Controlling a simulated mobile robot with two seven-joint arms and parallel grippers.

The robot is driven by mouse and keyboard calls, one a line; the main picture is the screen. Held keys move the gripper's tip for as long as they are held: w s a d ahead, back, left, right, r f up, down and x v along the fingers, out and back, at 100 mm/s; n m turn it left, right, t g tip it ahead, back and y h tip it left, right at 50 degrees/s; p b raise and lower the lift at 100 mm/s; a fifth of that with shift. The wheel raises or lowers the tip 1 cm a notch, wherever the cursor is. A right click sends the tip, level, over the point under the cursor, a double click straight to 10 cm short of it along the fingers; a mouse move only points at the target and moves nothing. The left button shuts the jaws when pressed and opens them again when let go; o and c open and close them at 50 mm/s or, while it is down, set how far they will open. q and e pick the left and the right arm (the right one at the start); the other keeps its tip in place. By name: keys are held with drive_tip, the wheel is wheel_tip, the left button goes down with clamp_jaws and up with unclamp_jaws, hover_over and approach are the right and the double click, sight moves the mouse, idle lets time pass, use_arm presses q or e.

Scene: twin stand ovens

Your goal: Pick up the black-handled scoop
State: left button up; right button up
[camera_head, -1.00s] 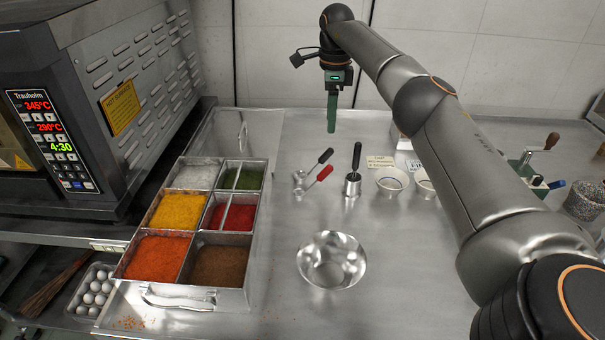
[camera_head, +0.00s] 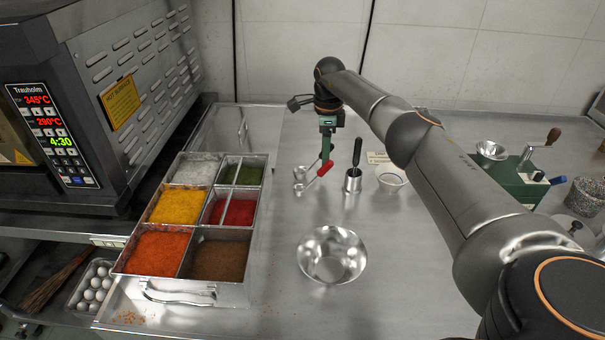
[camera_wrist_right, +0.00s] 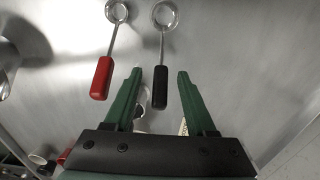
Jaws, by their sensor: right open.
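The black-handled scoop lies on the steel counter. In the right wrist view its black handle (camera_wrist_right: 160,88) lies between the two green fingers and its round bowl is at the top. In the head view its bowl (camera_head: 299,173) shows, but the handle is mostly hidden behind my right gripper (camera_head: 326,158). The right gripper, also in the right wrist view (camera_wrist_right: 160,75), is open, with a gap on each side of the handle. Whether the fingers are down to handle height is hard to tell. My left gripper is not in view.
A red-handled scoop (camera_head: 324,169) lies close beside. A metal cup with an upright black handle (camera_head: 353,183) stands just right. A steel bowl (camera_head: 332,255) is in front, and a spice container (camera_head: 246,295) stands left.

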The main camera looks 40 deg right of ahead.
drive_tip(key=shift+c, duration=0.3)
clamp_jaws()
drive_tip(key=shift+r, duration=0.1)
idle(0.4)
wheel_tip(320, 180, up, 3)
drive_tip(key=shift+s+r, duration=0.1)
drive_tip(key=shift+r, duration=0.05)
drive_tip(key=s+a+r+b, duration=0.2)
drive_tip(key=s+a+r, duration=0.2)
drive_tip(key=s+r, duration=0.5)
drive_tip(key=s, duration=0.4)
drive_tip(key=shift+a+r, duration=0.2)
drive_tip(key=shift+r, duration=0.05)
